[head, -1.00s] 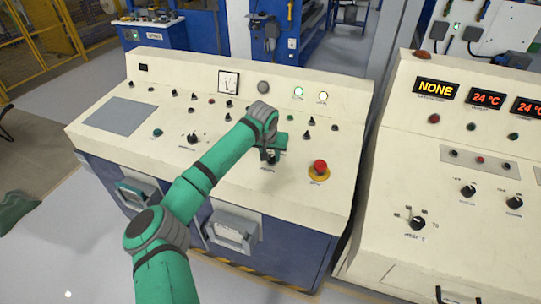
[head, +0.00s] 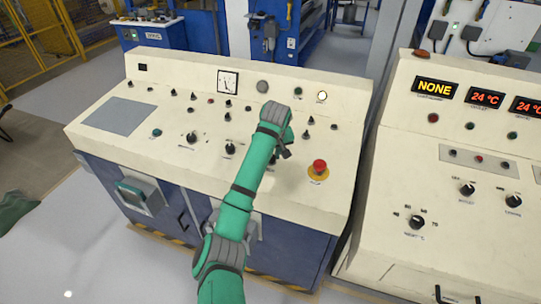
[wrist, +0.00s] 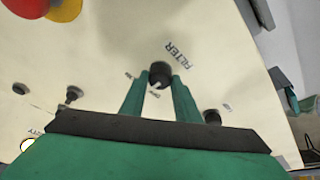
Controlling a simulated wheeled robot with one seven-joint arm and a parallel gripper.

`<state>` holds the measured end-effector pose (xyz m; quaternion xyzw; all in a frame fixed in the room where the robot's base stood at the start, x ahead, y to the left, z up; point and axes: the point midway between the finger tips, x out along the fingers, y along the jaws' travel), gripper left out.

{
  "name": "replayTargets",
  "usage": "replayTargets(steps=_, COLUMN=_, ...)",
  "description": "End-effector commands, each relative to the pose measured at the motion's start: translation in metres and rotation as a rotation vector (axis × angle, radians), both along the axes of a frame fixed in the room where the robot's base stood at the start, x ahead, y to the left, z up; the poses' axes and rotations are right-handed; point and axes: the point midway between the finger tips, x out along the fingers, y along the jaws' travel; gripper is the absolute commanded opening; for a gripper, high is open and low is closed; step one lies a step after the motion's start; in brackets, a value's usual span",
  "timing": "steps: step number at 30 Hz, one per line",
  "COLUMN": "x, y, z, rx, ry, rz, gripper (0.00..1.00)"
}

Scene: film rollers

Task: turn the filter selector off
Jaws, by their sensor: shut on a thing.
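The filter selector (wrist: 160,70) is a round black knob with a pale pointer, next to the printed word FILTER in the wrist view. The two green fingers of my gripper (wrist: 160,79) stand on either side of it, shut on the knob. The pointer is turned toward small marks that I cannot read. In the head view my gripper (head: 283,152) is over the right half of the cream console (head: 185,75), and my arm and wrist hide the knob there.
A red emergency button on a yellow base (head: 319,167) sits right of my gripper. A lit white lamp (head: 322,95) is at the back right of the console. A second console (head: 440,150) with orange displays stands at the right.

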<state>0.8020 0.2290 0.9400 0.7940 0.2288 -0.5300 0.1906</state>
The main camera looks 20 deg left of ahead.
Motion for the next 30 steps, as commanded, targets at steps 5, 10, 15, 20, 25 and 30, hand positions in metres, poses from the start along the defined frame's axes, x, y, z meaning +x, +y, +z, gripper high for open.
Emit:
replayTargets(steps=5, x=0.0000, y=-0.0020, z=-0.0008, rx=-0.019, ry=0.005, rz=0.164, gripper=0.07)
replayTargets(steps=10, x=0.0005, y=-0.0019, z=-0.0004, rx=-0.032, ry=0.006, rz=0.308, gripper=0.07)
replayTargets(steps=15, x=0.0006, y=-0.0011, z=-0.0001, rx=-0.042, ry=0.007, rz=0.424, gripper=0.07)
replayTargets(steps=20, x=0.0009, y=-0.0011, z=0.0003, rx=-0.050, ry=0.006, rz=0.501, gripper=0.07)
replayTargets(steps=25, x=0.0008, y=-0.0004, z=0.0001, rx=-0.054, ry=0.007, rz=0.551, gripper=0.07)
replayTargets(steps=30, x=0.0009, y=-0.0005, z=0.0003, rx=-0.056, ry=0.007, rz=0.570, gripper=0.07)
